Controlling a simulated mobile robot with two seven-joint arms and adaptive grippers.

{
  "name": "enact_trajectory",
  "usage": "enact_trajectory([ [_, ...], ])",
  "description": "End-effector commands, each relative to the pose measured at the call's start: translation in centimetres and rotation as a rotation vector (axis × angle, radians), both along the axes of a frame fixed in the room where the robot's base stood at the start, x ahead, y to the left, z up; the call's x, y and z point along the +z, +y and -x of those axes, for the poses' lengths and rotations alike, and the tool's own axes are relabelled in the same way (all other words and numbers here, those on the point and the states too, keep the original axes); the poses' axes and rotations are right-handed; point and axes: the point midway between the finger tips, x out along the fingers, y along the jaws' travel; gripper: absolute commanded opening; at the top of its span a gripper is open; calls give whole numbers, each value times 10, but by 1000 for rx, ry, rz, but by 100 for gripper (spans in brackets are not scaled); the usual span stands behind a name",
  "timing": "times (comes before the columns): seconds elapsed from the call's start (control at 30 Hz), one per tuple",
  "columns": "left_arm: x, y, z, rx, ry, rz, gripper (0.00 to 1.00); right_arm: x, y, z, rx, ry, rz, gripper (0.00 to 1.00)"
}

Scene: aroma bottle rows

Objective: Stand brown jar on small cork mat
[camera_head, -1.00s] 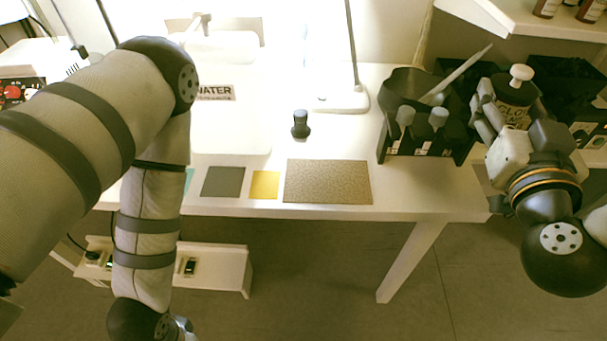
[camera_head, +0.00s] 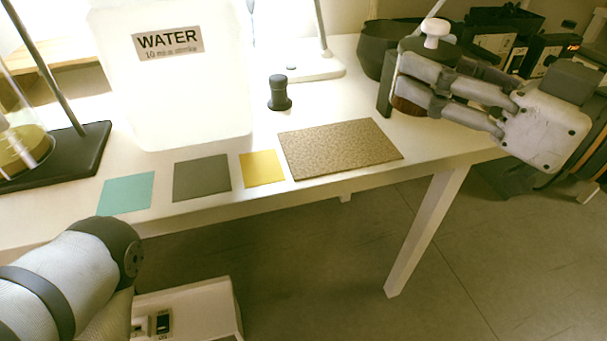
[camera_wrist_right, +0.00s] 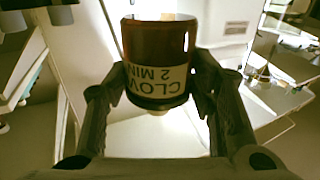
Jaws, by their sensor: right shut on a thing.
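The brown jar has a white round knob on top (camera_head: 433,30). Its brown glass base (camera_head: 408,106) shows below the fingers. In the right wrist view the jar (camera_wrist_right: 158,42) appears upside down with a pale label reading "CLOV… 2 MIN". My right gripper (camera_head: 420,85) is shut around the jar's sides; its fingers also show in the wrist view (camera_wrist_right: 160,85). It holds the jar right of and beyond the cork mat (camera_head: 340,148), a speckled tan rectangle lying flat and bare near the table's front edge. My left gripper is out of view.
Yellow (camera_head: 262,168), grey (camera_head: 201,178) and teal (camera_head: 126,193) mats lie left of the cork mat. A small black stopper-like object (camera_head: 279,93) stands behind it. A large water container (camera_head: 175,90) is at back left. A dark bowl (camera_head: 385,48) stands behind my right gripper.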

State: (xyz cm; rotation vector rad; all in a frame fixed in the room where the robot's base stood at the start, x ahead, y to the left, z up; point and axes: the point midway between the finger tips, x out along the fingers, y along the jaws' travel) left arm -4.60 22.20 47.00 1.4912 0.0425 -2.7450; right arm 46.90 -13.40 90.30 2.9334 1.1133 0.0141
Motion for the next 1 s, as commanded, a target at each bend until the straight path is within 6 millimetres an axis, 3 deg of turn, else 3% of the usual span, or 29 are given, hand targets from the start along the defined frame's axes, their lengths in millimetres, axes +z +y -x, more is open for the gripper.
enact_trajectory([
  [0.23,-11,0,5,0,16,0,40,8,7,10,69,2,5,14],
  [0.67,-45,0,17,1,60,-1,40,-33,84,-35,72,9,2,14],
  [0.8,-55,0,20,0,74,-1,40,-60,100,-46,71,10,2,14],
  [1.0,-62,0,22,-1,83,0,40,-77,115,-55,69,6,2,14],
])
